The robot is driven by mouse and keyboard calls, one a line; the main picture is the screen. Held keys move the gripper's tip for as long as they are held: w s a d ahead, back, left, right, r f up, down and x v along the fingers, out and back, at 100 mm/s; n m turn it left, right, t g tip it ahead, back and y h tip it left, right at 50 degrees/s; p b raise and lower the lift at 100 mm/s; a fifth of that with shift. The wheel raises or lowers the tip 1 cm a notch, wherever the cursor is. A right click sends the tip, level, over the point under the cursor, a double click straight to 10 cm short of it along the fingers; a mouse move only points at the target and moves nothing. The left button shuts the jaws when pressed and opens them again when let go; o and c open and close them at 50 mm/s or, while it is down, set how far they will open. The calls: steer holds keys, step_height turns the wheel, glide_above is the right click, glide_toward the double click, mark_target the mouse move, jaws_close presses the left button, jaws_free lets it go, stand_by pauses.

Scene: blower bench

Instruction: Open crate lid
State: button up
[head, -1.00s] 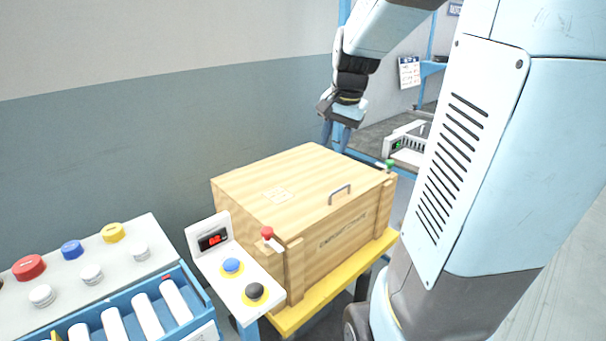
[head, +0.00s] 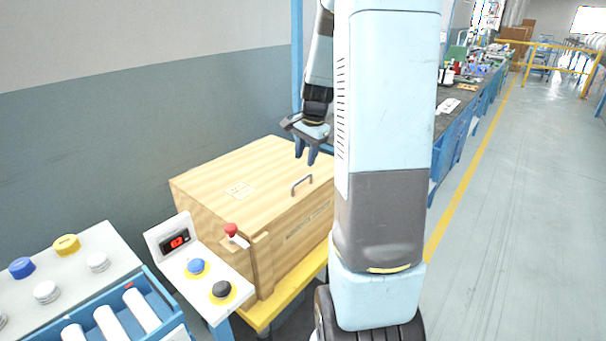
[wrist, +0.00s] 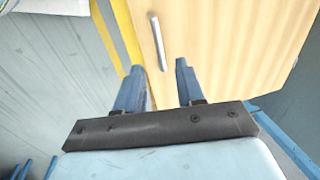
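The wooden crate (head: 285,228) stands on a yellow platform with its lid (head: 225,172) closed. A grey bar handle (head: 301,184) sits near the lid's front edge. A red-topped latch (head: 232,232) is at the crate's front left corner. My gripper (head: 306,160) is above the lid, pointing down, a little beyond the handle and apart from it. In the wrist view, the blue fingers of my gripper (wrist: 157,82) are spread and empty, and the handle (wrist: 158,43) shows between and beyond their tips. My arm hides the crate's right end.
A control panel (head: 198,274) with a red display, a blue button and a black button stands left of the crate. A roller conveyor (head: 125,318) is at the lower left. A blue workbench (head: 462,125) runs behind my arm. Floor at right is clear.

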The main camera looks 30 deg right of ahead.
mark_target(302, 179)
steer(key=f, duration=0.2)
steer(key=w+f, duration=0.1)
steer(key=f, duration=0.4)
steer(key=shift+w+a+f, duration=0.2)
steer(key=shift+a, duration=0.1)
steer(key=shift+c, duration=0.3)
jaws_close()
steer(key=shift+r, duration=0.1)
